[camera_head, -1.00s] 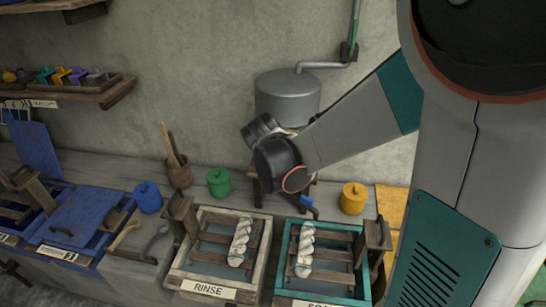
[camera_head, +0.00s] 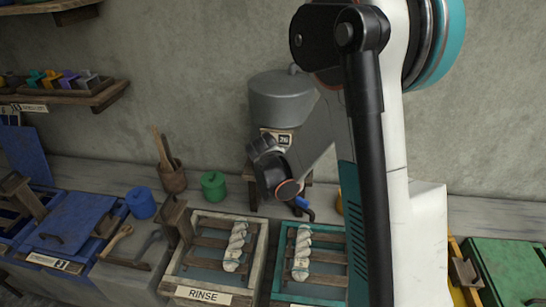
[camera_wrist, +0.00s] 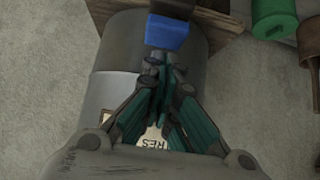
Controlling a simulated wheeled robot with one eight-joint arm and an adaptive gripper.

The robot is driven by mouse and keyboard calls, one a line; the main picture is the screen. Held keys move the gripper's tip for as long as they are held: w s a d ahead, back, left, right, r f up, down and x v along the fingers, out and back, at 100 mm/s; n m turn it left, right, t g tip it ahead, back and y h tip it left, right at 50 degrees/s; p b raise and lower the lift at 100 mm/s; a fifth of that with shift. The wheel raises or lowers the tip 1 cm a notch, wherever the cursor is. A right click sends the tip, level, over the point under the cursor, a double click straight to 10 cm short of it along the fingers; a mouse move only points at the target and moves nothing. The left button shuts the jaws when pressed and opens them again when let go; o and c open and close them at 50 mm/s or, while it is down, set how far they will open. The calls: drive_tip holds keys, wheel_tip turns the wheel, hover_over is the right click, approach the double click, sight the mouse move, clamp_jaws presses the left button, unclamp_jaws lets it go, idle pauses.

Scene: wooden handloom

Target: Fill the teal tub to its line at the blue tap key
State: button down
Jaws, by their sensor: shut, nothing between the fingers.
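The teal tub (camera_head: 280,260) sits on the bench in the head view, with a twisted pale skein (camera_head: 302,250) lying across its wooden slats. Its fill line and any water level cannot be made out. The blue tap key (camera_head: 303,203) is below the grey tank (camera_head: 283,98), above the tub's far edge. In the wrist view the blue key (camera_wrist: 167,32) is just beyond my gripper (camera_wrist: 165,62). The fingers are shut and empty, close to the key; contact cannot be told. In the head view my wrist hides the fingers.
The rinse tub (camera_head: 262,245) stands left of the teal tub. A green pot (camera_head: 213,185), a blue pot (camera_head: 140,203) and a wooden tool holder (camera_head: 173,179) stand farther left. A green lidded box (camera_head: 510,265) is at right. The wall is close behind the tank.

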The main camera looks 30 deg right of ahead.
drive_tip(key=shift+f, duration=0.6)
drive_tip(key=shift+f, duration=0.1)
drive_tip(key=shift+f+b, duration=0.95)
drive_tip(key=shift+b, duration=0.2)
drive_tip(key=shift+s+a, duration=0.15)
drive_tip(key=shift+s, duration=0.25)
idle(2.7)
idle(1.0)
drive_tip(key=r+p, duration=0.1)
drive_tip(key=r, duration=0.1)
drive_tip(key=r+p, duration=0.2)
drive_tip(key=shift+w+d+r, duration=0.1)
drive_tip(key=shift+d+r, duration=0.1)
drive_tip(key=shift+r, duration=0.2)
drive_tip(key=p+v, duration=0.1)
drive_tip(key=v, duration=0.9)
drive_tip(key=shift+a, duration=0.25)
drive_tip(key=shift+s+f, duration=0.15)
drive_tip(key=shift+s, duration=0.15)
